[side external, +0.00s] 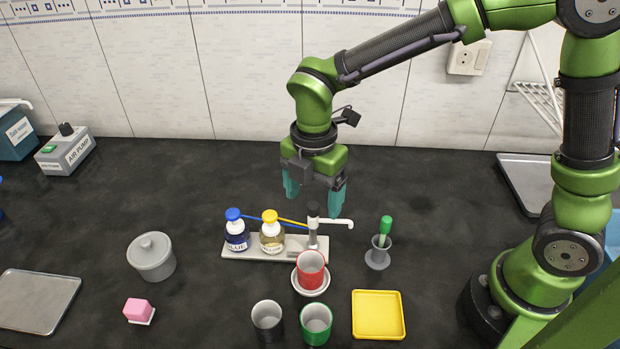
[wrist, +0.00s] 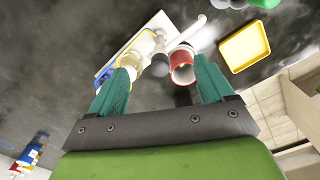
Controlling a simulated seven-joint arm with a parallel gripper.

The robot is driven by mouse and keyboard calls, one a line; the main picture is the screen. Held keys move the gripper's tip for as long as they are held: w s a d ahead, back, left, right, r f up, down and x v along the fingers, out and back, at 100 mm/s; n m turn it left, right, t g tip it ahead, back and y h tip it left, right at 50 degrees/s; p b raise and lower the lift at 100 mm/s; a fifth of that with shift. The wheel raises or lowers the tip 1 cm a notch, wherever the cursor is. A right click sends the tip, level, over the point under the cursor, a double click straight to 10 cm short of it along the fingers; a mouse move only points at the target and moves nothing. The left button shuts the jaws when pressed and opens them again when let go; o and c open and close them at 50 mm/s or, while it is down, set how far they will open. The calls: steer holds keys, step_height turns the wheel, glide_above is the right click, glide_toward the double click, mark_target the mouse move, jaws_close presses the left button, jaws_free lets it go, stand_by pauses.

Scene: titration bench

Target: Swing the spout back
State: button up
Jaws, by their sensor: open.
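The white spout (side external: 338,222) sticks out to the right from the top of a grey post (side external: 313,232) with a dark cap. The post stands at the right end of a pale base plate (side external: 262,251). A blue-capped bottle (side external: 237,235) and a yellow-capped bottle (side external: 271,236) stand on the plate, with blue and yellow tubes running to the post. My gripper (side external: 315,200) is open and empty, above and behind the post. In the wrist view my gripper's teal fingers (wrist: 165,82) are apart, and the spout (wrist: 190,32) shows beyond them.
A red cup (side external: 311,270) sits on a white saucer (side external: 311,290) in front of the post. A grey holder with a green-topped tool (side external: 378,257) stands to the right. Black (side external: 267,320) and green (side external: 316,324) cups and a yellow tray (side external: 378,314) are in front. The counter behind the plate is clear.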

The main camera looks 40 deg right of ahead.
steer(key=shift+r, duration=2.9)
steer(key=shift+a+f+m, duration=0.1)
steer(key=shift+f+m, duration=0.1)
steer(key=shift+m, duration=0.8)
steer(key=s+d+r+m+t+y, duration=0.1)
steer(key=s+d+r+m+t, duration=0.2)
steer(key=m, duration=0.8)
steer(key=s+d+r+m+t+y, duration=0.1)
steer(key=s+d+r+m+t, duration=0.2)
steer(key=s+d+m, duration=0.4)
steer(key=d+m+t, duration=0.1)
steer(key=d+m, duration=0.3)
steer(key=m, duration=0.1)
steer(key=shift+s+d, duration=0.2)
steer(key=shift+s, duration=0.1)
